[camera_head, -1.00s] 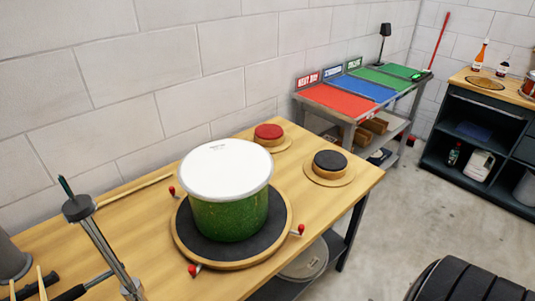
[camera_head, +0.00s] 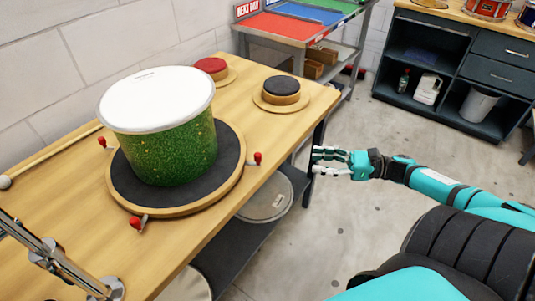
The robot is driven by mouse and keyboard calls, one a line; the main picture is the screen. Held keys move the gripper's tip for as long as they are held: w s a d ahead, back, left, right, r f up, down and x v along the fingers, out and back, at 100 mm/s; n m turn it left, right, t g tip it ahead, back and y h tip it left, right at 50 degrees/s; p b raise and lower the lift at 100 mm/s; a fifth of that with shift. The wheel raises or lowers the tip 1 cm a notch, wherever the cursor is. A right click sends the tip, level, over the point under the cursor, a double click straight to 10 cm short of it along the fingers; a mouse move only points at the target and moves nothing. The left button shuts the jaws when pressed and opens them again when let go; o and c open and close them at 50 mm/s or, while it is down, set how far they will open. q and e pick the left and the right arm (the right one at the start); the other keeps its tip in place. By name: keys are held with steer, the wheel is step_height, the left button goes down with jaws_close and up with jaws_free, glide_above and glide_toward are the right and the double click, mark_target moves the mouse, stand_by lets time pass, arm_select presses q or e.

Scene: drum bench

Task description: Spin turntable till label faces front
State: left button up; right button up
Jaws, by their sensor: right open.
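A green glittery drum (camera_head: 172,152) with a white head (camera_head: 157,99) stands upright on the turntable (camera_head: 125,188), a black disc with a wooden rim. A small dark mark shows on the far side of the drum head; no label shows on the visible green side. Red-tipped pegs stick out around the turntable: one at front (camera_head: 137,223), one at right (camera_head: 257,158), one at left (camera_head: 104,142). My right gripper (camera_head: 316,161) is open and empty, off the bench's right edge, apart from the turntable. My left gripper is out of view.
A red pad (camera_head: 211,66) and a black pad (camera_head: 281,88) sit at the bench's back. A metal stand (camera_head: 55,262) is at the front left. A shelf under the bench holds a round drum head (camera_head: 266,198). Floor lies open right of the bench.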

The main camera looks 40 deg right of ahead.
mark_target(256, 154)
steer(key=p+x, duration=0.1)
steer(key=x, duration=1.5)
steer(key=shift+w+a+r+p, duration=0.15)
steer(key=shift+p, duration=0.2)
steer(key=shift+w+a, duration=0.35)
steer(key=c, duration=0.8)
jaws_close()
steer(key=shift+w+a+f, duration=0.1)
steer(key=shift+w+f, duration=0.05)
steer(key=shift+f, duration=0.05)
